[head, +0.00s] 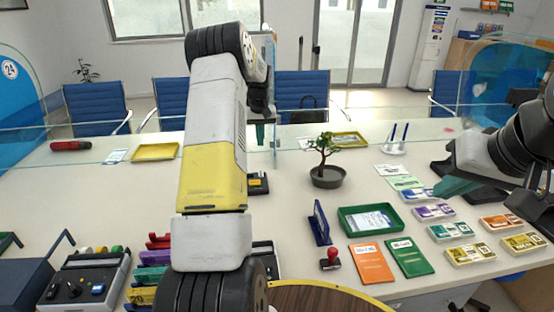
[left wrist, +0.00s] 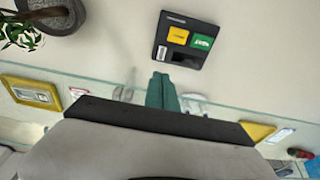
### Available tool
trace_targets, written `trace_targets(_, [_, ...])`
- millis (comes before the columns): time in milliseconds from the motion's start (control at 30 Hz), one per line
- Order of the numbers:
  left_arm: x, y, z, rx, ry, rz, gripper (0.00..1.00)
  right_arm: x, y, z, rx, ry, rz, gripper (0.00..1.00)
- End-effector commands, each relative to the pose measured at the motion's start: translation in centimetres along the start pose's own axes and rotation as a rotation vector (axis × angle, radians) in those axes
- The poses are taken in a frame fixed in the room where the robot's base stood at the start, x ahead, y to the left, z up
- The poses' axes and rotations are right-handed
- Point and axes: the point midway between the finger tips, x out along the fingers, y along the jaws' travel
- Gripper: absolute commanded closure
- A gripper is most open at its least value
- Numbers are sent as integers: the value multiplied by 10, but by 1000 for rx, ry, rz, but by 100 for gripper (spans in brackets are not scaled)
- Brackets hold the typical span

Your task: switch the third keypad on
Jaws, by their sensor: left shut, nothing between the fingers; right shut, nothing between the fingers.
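A black keypad (left wrist: 181,58) with a yellow key and a green key lies on the counter in the left wrist view. In the head view the keypad (head: 258,184) shows partly, behind my left arm. I cannot tell whether it is the third one or whether it is on. My left gripper (head: 260,133) is shut and empty, above the counter beyond the keypad. Its teal fingertips (left wrist: 162,92) appear just below the keypad in the left wrist view, apart from it. My right gripper (head: 452,189) is shut and empty over the counter's right side.
A potted bonsai (head: 328,176) stands right of the keypad. A green tray (head: 345,227), an orange booklet (head: 371,262) and several banknote bundles (head: 466,255) lie to the right. A glass screen crosses the counter. A dark device (head: 85,283) with knobs stands front left.

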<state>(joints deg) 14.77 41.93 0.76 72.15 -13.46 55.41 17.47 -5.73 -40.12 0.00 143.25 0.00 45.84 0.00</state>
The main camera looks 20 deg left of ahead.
Motion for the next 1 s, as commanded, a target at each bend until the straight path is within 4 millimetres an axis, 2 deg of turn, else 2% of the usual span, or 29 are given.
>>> trace_targets(167, [9, 0, 0, 0, -2, -1, 100, 0, 0, 0, 0, 0, 0, 100])
trace_targets(267, [24, 0, 1, 1, -3, -1, 100, 0, 0, 0, 0, 0, 0, 100])
trace_targets(700, [113, 0, 1, 1, -2, 0, 100, 0, 0, 0, 0, 0, 0, 100])
trace_targets(833, [129, 0, 0, 1, -1, 0, 100, 0, 0, 0, 0, 0, 0, 100])
trace_targets(1000, [139, 0, 0, 0, 0, 1, 100, 0, 0, 0, 0, 0, 0, 100])
